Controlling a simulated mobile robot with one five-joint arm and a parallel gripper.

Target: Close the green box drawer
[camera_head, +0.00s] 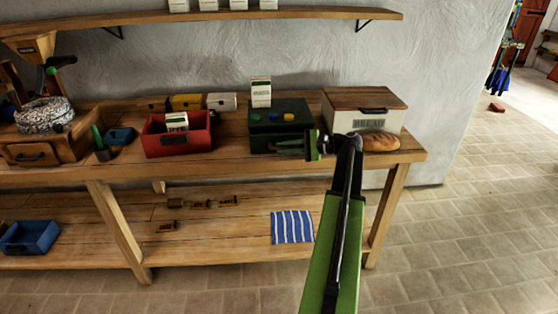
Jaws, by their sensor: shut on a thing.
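The dark green box (262,133) stands on the wooden bench, right of the middle, with a blue and a yellow round thing showing at its top. My gripper (290,146) is at the right part of its front, with the fingers pointing left along it. The gripper is shut on the green box drawer at its front. The fingers hide the grip itself, and how far the drawer stands out cannot be told.
A bread box (391,121) with a wooden lid and a loaf (381,142) stand close to the right of my gripper. A red box (160,138) holding a carton is to the left. A white carton (261,92) stands at the green box's back. A shelf (200,15) runs above.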

